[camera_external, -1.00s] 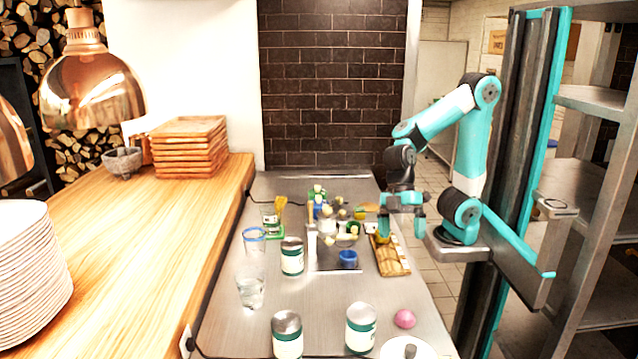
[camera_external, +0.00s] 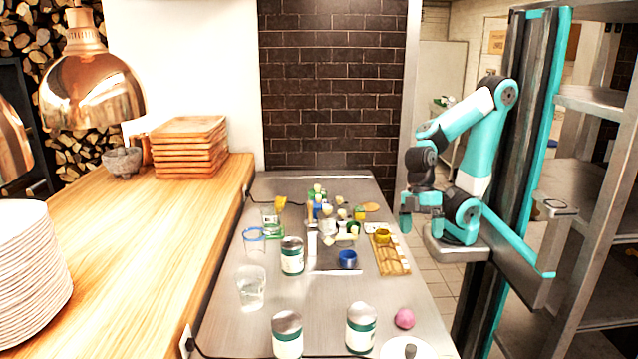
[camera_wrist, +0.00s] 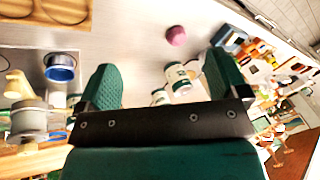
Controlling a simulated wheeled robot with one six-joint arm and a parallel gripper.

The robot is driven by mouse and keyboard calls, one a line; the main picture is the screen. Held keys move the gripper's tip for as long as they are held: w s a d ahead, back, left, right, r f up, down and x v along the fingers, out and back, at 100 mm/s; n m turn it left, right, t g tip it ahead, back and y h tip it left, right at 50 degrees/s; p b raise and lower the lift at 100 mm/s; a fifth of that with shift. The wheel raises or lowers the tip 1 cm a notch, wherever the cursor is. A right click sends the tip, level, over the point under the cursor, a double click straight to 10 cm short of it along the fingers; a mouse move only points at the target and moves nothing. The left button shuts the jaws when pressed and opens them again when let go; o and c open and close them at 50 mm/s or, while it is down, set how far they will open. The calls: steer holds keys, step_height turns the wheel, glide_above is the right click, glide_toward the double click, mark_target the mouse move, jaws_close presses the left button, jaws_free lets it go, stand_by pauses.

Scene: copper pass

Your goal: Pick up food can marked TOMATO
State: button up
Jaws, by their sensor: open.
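Three cans with white and green labels and grey lids stand upright on the steel counter (camera_external: 325,285): one mid-counter (camera_external: 292,256), one at front left (camera_external: 287,336), one at front right (camera_external: 361,329). Their lettering is too small to read, so I cannot tell which is TOMATO. My gripper (camera_external: 421,214) is open and empty, to the right of the counter edge and apart from every can. In the wrist view, between the fingers (camera_wrist: 160,72), two cans show farther off, a nearer one (camera_wrist: 178,78) and another (camera_wrist: 160,96) partly hidden.
A pink ball (camera_external: 404,318) and a white round lid (camera_external: 407,348) lie near the front right can. Two glasses (camera_external: 251,288) stand at left. A blue cup (camera_external: 348,259), a wooden tray (camera_external: 394,262) and clustered small items fill the middle. The counter's centre front is fairly clear.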

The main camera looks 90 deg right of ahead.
steer(key=shift+o, duration=0.4)
step_height(320, 180, up, 5)
steer(key=t+p, duration=0.5)
glide_above(290, 320)
steer(key=s+d, duration=0.6)
steer(key=s, duration=0.2)
steer(key=shift+h, duration=0.3)
steer(key=p+x, duration=0.1)
steer(key=x, duration=0.7)
steer(key=w+p+x, duration=0.1)
steer(key=x, duration=0.3)
steer(key=shift+w+a+r+p, duration=0.1)
steer(key=shift+a+r+p, duration=0.2)
steer(key=shift+r, duration=0.1)
steer(key=shift+p+x, duration=1.15)
steer(key=shift+x, duration=1.95)
steer(key=shift+a, duration=0.15)
